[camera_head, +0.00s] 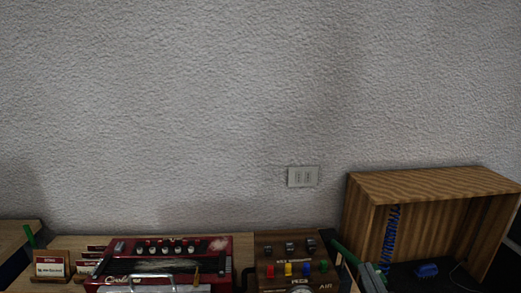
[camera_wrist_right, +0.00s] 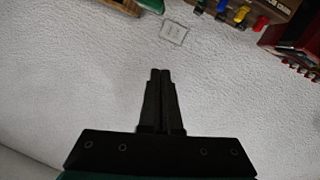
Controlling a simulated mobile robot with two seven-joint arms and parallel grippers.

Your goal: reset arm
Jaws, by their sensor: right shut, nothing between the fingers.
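My right gripper (camera_wrist_right: 161,72) shows in the right wrist view. Its two black fingers are together, with nothing between them. The pale textured wall fills the picture behind it, and the fingers touch nothing that I can see. In the head view I cannot clearly make out either gripper. The left gripper does not show.
A red box with knobs (camera_head: 160,258), a wooden panel with coloured knobs (camera_head: 295,252) and small cards on a stand (camera_head: 50,266) line the bottom. An open wooden box (camera_head: 430,184) stands at the right. A socket plate (camera_head: 303,177) is on the bare wall (camera_head: 170,90).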

